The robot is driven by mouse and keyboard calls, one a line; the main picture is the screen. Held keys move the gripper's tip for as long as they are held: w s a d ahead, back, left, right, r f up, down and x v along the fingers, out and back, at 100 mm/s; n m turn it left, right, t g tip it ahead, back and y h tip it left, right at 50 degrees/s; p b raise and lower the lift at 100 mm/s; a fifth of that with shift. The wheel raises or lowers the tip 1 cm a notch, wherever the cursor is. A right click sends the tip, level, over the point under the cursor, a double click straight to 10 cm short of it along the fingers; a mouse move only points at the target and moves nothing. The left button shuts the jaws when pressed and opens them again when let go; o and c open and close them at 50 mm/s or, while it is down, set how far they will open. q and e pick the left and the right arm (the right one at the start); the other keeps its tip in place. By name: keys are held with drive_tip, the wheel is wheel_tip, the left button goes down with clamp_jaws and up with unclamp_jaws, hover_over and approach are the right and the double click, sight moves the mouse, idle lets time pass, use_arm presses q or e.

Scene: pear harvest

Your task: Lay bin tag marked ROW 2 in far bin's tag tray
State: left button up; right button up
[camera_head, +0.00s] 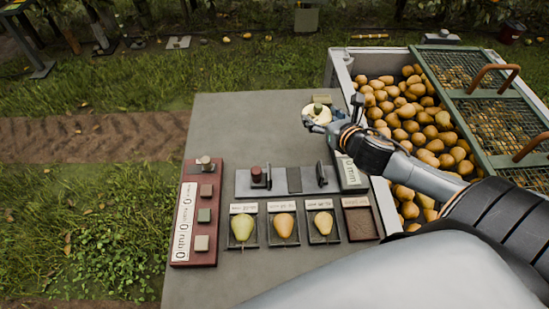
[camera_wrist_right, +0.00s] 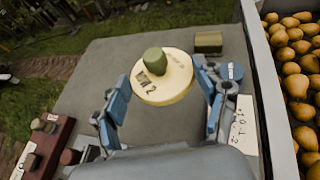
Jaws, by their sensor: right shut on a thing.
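The bin tag (camera_head: 317,113) is a round cream disc with a green knob on top. In the right wrist view the disc (camera_wrist_right: 163,85) reads as ROW 2, partly blurred. My right gripper (camera_head: 330,122) is over the far right part of the grey table, next to the pear bin. Its blue fingers (camera_wrist_right: 160,90) are shut on the disc from both sides. I cannot tell the disc's height above the table. I cannot pick out the far bin's tag tray. My left gripper is not in view.
A bin of pears (camera_head: 337,74) with a green mesh lid (camera_head: 487,114) stands at the right. A small olive block (camera_wrist_right: 208,42) and a blue disc (camera_wrist_right: 232,71) are near the gripper. Trays with pears and a red panel (camera_head: 205,246) occupy the near table (camera_head: 230,120); its far left is clear.

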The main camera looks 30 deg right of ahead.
drive_tip(key=w+a+f, duration=0.4)
drive_tip(key=w+a, duration=0.1)
drive_tip(key=w, duration=0.1)
drive_tip(key=b, duration=0.1)
hover_over(274, 141)
drive_tip(key=f, duration=0.5)
drive_tip(key=shift+s+d, duration=0.1)
drive_tip(key=shift+d, duration=0.15)
drive_tip(key=shift+a+f, duration=0.2)
drive_tip(key=shift+f, duration=0.15)
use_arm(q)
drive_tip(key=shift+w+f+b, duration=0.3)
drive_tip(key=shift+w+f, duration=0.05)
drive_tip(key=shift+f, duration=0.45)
use_arm(e)
drive_tip(key=shift+f, duration=1.55)
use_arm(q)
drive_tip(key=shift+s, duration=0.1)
use_arm(e)
drive_tip(key=shift+f, duration=0.1)
drive_tip(key=o, duration=0.9)
